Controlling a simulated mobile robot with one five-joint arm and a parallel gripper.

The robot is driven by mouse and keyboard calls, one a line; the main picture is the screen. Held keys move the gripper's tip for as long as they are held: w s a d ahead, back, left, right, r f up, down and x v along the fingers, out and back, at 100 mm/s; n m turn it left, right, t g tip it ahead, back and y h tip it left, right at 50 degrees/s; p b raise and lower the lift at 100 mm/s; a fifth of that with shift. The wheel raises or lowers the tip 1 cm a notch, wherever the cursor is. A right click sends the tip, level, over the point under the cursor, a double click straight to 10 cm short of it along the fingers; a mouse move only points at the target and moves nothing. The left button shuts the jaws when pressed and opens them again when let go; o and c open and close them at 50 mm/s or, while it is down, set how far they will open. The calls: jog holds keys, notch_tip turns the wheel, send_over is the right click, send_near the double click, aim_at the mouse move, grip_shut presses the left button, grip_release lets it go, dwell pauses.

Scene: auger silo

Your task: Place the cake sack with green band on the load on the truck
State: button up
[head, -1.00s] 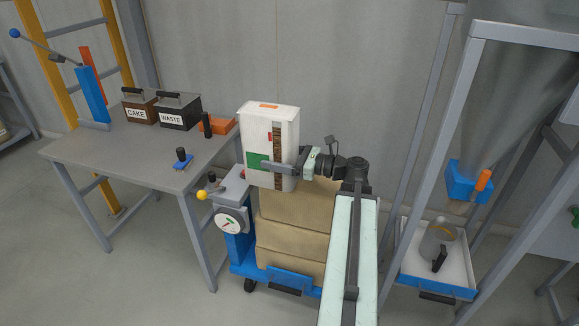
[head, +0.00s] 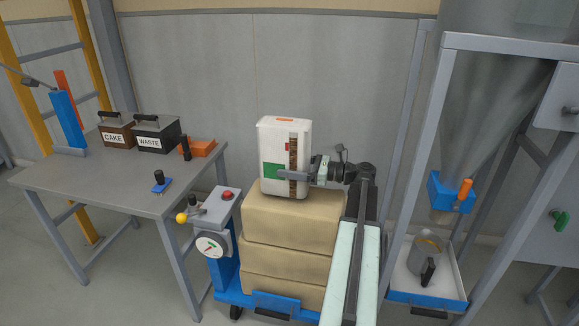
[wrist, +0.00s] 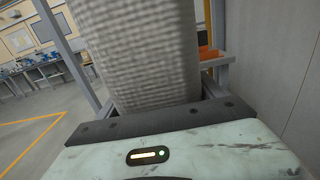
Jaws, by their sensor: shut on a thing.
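The white cake sack (head: 271,146) has a green band patch and a brown strip on its front. It is upright at the top of the stacked tan sacks (head: 290,262), which are the load on the blue truck (head: 278,304). Its lower edge appears at the level of the top tan sack; I cannot tell for sure whether it rests there. My gripper (head: 294,176) is shut on the sack from the right, low on its body. In the wrist view the sack's pale ribbed side (wrist: 155,50) fills the middle, just beyond my gripper.
A grey table (head: 110,180) at left bears the CAKE box (head: 117,136), the WASTE box (head: 155,138) and an orange block (head: 199,148). A dial post (head: 211,245) stands left of the truck. At right are a silo frame (head: 450,50) and a tray with a jug (head: 424,255).

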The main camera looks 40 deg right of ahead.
notch_tip(320, 180, down, 2)
jog(key=shift+f+b, duration=0.2)
jog(key=shift+b, duration=0.5)
jog(key=shift+r, duration=0.2)
jog(key=shift+f, duration=0.15)
jog(key=o, duration=2.1)
jog(key=shift+s+r, duration=0.15)
jog(key=shift+r, duration=0.05)
jog(key=v, duration=0.7)
